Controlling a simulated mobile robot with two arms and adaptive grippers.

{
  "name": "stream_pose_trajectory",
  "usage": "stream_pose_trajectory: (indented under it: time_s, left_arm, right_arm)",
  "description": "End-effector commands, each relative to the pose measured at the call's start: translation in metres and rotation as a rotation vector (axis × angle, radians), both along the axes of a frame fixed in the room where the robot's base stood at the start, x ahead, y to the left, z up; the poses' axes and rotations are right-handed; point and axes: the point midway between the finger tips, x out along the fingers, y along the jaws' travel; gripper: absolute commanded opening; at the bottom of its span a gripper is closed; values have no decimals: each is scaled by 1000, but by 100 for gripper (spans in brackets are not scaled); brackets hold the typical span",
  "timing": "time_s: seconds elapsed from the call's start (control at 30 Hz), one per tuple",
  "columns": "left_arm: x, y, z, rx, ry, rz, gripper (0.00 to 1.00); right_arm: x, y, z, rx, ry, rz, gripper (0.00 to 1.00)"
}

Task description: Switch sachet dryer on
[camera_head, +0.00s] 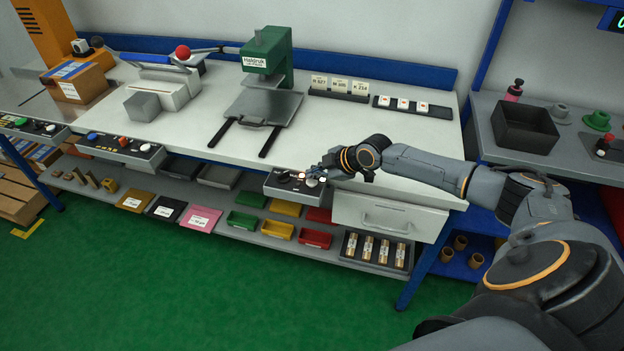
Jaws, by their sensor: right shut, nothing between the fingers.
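A small dark control box (279,191) with knobs or switches on its top sits at the front edge of the workbench. My right gripper (318,173) is shut and empty over the right part of this box, close to a light-coloured control. I cannot tell whether the fingertips touch it, and they partly hide the controls. No label that I can read names the sachet dryer, so I cannot tell which control belongs to it. My left gripper is not in view.
Two more control panels sit along the front edge, one mid-left (108,149) and one far left (30,129). A green press (267,54) with a dark plate stands behind. A drawer (388,214) is below my right forearm. The white bench top (335,125) has free room.

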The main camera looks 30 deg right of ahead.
Motion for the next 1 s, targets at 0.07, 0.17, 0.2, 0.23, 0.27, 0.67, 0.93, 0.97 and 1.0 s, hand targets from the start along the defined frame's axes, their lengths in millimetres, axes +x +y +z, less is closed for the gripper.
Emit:
stream_pose_trajectory:
  time_s: [0.07,0.17,0.2,0.23,0.27,0.67,0.93,0.97,1.0]
  left_arm:
    - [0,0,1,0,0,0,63]
    - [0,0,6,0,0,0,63]
    - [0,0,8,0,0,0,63]
    - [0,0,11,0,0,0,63]
    - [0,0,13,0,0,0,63]
    - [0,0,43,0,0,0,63]
    - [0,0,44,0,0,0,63]
    - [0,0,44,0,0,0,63]
    - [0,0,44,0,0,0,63]
  right_arm:
    - [0,0,1,0,0,0,0]
    - [0,0,7,0,-1,-1,0]
    - [0,0,11,1,-1,0,0]
    - [0,0,14,1,-1,0,0]
    - [0,0,17,1,-1,0,0]
    - [0,0,57,0,-1,-1,0]
    - [0,0,60,0,0,0,0]
    - [0,0,60,0,0,0,0]
    - [0,0,60,0,0,0,0]
